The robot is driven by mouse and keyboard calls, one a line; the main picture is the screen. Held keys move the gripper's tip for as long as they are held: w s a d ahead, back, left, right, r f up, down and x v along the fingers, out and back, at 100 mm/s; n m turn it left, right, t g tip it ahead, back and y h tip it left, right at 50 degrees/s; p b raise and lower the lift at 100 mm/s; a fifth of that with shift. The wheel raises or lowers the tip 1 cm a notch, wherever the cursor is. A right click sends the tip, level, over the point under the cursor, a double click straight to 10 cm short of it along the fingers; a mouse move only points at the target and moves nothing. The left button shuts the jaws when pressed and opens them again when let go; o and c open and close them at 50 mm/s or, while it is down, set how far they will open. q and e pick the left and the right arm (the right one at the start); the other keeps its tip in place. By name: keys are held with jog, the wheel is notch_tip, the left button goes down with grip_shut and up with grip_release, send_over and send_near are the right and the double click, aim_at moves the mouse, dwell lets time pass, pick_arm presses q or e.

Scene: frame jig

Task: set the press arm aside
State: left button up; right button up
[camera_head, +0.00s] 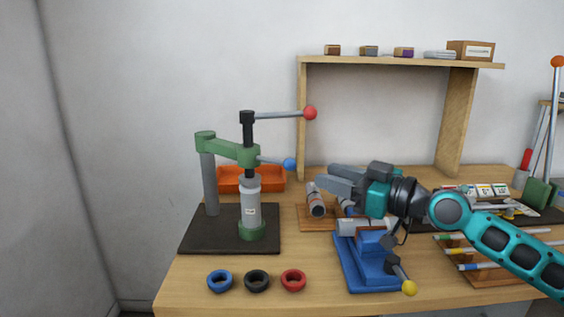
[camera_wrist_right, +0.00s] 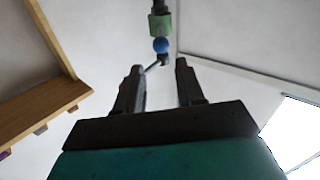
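The press stands at the left of the bench in the head view. Its green press arm (camera_head: 228,149) reaches from a grey column (camera_head: 209,183) over a grey cylinder (camera_head: 250,205) that stands on a green foot. A short lever with a blue ball (camera_head: 290,164) sticks out from the arm toward the right. My right gripper (camera_head: 331,179) points left, a little right of the blue ball and apart from it. In the right wrist view its two fingers (camera_wrist_right: 161,85) are spread and empty, with the blue ball (camera_wrist_right: 161,45) beyond them. My left gripper is not in view.
An orange tray (camera_head: 235,184) sits behind the press. A lever with a red ball (camera_head: 310,113) tops the spindle. Blue, black and red rings (camera_head: 257,281) lie in front. A blue vise (camera_head: 370,262) stands below my right gripper. A wooden shelf frame (camera_head: 400,61) stands behind.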

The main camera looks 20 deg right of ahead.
aim_at(295, 167)
jog(key=p+x, duration=0.3)
jog(key=x, duration=0.7)
jog(key=shift+w+a, duration=0.1)
jog(key=shift+a, duration=0.05)
jog(key=shift+x, duration=0.8)
grip_shut()
